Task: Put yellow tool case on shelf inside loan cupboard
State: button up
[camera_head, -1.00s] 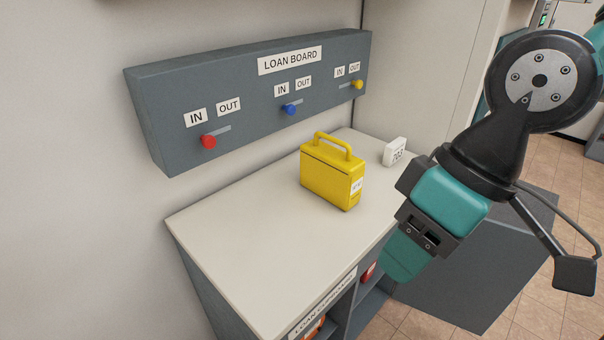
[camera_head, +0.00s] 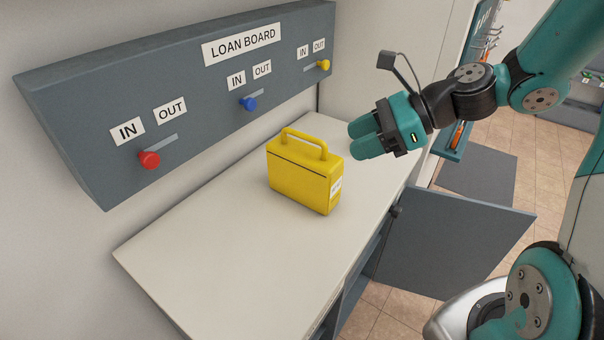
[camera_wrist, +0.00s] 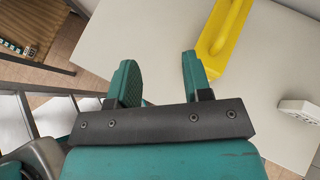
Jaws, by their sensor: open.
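The yellow tool case (camera_head: 303,175) stands upright on the light top of the loan cupboard (camera_head: 225,255), with its handle up and a small white label on one end. My gripper (camera_head: 358,141) is open and empty, above the counter and to the right of the case, apart from it. In the wrist view the case (camera_wrist: 224,40) lies beyond my fingers (camera_wrist: 160,80), a little to the right, with its handle side nearest. The cupboard door (camera_head: 450,240) stands open to the right. The shelf inside is mostly hidden below the top.
The grey loan board (camera_head: 200,90) is on the wall behind, with red (camera_head: 149,160), blue (camera_head: 248,104) and yellow (camera_head: 323,64) knobs. A small white block (camera_wrist: 299,109) lies on the counter at right in the wrist view. The counter's front left is clear.

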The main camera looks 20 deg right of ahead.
jog(key=w+d+f+m+t, duration=0.1)
jog(key=w+d+m+t, duration=0.3)
jog(key=d+m, duration=0.6)
jog(key=m+p, duration=0.1)
jog(key=p, duration=0.1)
send_over(336, 157)
notch_tip(336, 157, down, 3)
jog(key=shift+f+t, duration=0.2)
jog(key=shift+t, duration=0.1)
jog(key=shift+s+f+p+x, duration=0.15)
jog(key=shift+p+x, duration=0.45)
jog(key=shift+x, duration=0.95)
jog(key=shift+s+f+p+x, duration=0.15)
jog(key=shift+p+x, duration=0.4)
jog(key=shift+x, duration=1)
grip_shut()
